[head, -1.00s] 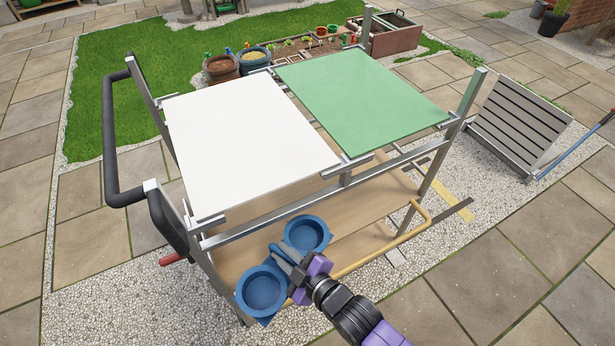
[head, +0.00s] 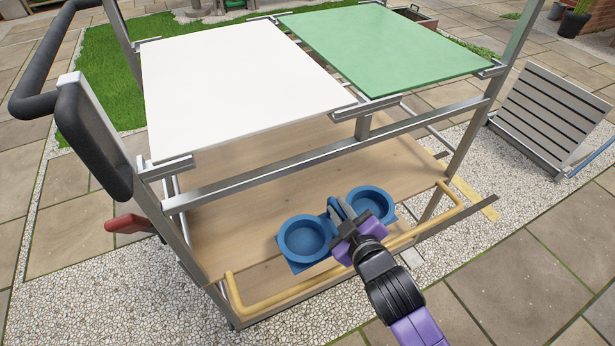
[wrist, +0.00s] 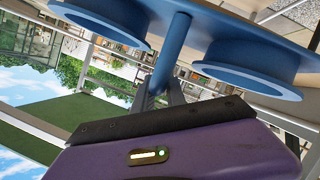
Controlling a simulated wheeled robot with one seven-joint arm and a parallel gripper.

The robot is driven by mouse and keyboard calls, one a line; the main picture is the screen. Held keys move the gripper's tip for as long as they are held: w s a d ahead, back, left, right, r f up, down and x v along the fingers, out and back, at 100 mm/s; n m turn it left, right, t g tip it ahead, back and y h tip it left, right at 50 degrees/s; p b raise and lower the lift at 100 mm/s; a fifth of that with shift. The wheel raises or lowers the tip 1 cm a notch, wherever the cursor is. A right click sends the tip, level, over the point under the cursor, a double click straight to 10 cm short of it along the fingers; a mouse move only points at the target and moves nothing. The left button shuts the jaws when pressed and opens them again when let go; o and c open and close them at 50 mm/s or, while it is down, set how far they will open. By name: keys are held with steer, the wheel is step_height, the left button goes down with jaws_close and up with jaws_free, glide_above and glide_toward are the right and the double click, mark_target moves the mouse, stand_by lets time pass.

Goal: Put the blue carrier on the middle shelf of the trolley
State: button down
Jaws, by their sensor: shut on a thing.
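The blue carrier (head: 304,239) has two round cups joined by a plate with a handle between them. My gripper (head: 342,211) is shut on its handle, between the cups. In the wrist view the carrier (wrist: 245,75) fills the top, with the handle running down into the jaws (wrist: 160,98). The trolley has a wooden middle shelf (head: 230,225) below its white and green top panels. In the head view the carrier overlaps the shelf's front edge, near the yellow rail (head: 275,303). I cannot tell whether it touches the shelf.
The white panel (head: 235,85) and green panel (head: 385,45) cover the trolley's top, with a metal crossbar (head: 280,172) below them. The visible wooden shelf is bare apart from the carrier. A slatted grey panel (head: 560,110) stands to the right on gravel.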

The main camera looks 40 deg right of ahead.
steer(key=shift+s+d+f+h+b, duration=0.2)
steer(key=shift+d+f+h+b, duration=0.15)
steer(key=shift+d, duration=0.2)
steer(key=b+x, duration=0.1)
steer(key=x, duration=0.5)
steer(key=r+b+x, duration=0.1)
steer(key=x, duration=0.5)
steer(key=r+b+x, duration=0.1)
steer(key=x, duration=0.5)
steer(key=shift+w+d, duration=0.25)
steer(key=c, duration=1.3)
jaws_free()
steer(key=shift+c, duration=0.2)
steer(key=shift+r, duration=0.1)
